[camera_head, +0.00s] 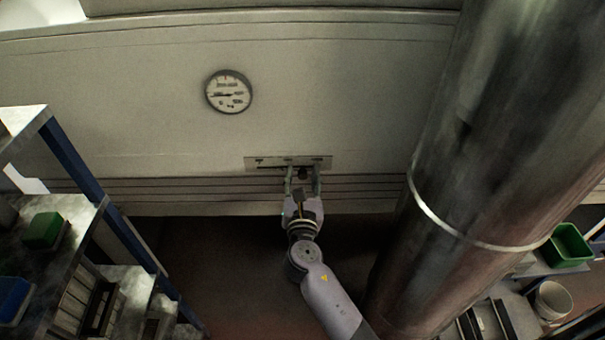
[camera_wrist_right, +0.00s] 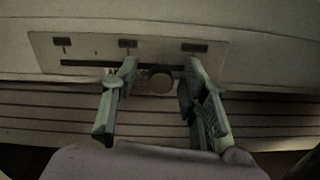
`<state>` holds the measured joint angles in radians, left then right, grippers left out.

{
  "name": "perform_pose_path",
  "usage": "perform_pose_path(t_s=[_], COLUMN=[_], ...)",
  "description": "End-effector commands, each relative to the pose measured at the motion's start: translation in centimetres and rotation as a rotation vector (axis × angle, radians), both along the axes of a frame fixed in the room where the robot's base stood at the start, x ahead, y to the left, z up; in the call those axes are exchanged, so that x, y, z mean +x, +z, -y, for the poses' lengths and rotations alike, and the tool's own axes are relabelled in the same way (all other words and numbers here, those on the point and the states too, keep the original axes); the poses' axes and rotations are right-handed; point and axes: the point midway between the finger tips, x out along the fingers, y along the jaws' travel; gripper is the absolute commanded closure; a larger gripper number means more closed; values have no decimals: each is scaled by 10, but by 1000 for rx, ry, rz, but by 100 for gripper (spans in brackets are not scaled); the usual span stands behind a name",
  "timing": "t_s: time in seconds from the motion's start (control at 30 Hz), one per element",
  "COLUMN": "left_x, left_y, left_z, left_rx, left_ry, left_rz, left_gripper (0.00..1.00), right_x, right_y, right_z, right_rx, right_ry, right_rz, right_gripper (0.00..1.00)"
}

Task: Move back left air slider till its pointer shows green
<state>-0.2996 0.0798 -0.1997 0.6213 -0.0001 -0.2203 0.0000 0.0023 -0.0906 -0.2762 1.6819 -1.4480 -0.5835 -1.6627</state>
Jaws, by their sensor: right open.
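The air slider's plate (camera_head: 262,162) is a pale strip on the lower part of the light wall, with a dark slot and several small dark marks along its top. It also shows in the right wrist view (camera_wrist_right: 85,48). The slider's round dark knob (camera_wrist_right: 160,82) sits at the slot, between the fingers of my right gripper (camera_wrist_right: 158,100). In the head view my right gripper (camera_head: 303,180) reaches up to the plate. It is open, one finger on each side of the knob, with gaps visible. I see no green on the plate. My left gripper is not in view.
A round gauge (camera_head: 229,92) with a white face is on the wall above left. A thick metal pipe (camera_head: 470,150) stands close on the right. A shelf rack (camera_head: 75,165) with a green bin (camera_head: 43,231) is on the left. Dark floor lies below the wall.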

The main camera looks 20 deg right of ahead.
Motion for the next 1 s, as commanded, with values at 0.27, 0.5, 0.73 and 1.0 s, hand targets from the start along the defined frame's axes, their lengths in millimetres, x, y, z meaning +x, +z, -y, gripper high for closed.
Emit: perform_pose_path(t_s=[0.27, 0.5, 0.73, 1.0], left_x=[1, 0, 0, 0], left_y=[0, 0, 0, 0], left_z=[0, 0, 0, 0], left_rx=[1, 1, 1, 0], left_ry=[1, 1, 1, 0], left_rz=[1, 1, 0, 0], left_gripper=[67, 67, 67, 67], right_x=[4, 4, 4, 4], right_y=[0, 0, 0, 0], right_z=[2, 1, 1, 1], right_rx=[0, 0, 0, 0], right_ry=[-1, -1, -1, -1], right_rz=[-1, -1, -1, -1], right_gripper=[60, 71, 86, 100])
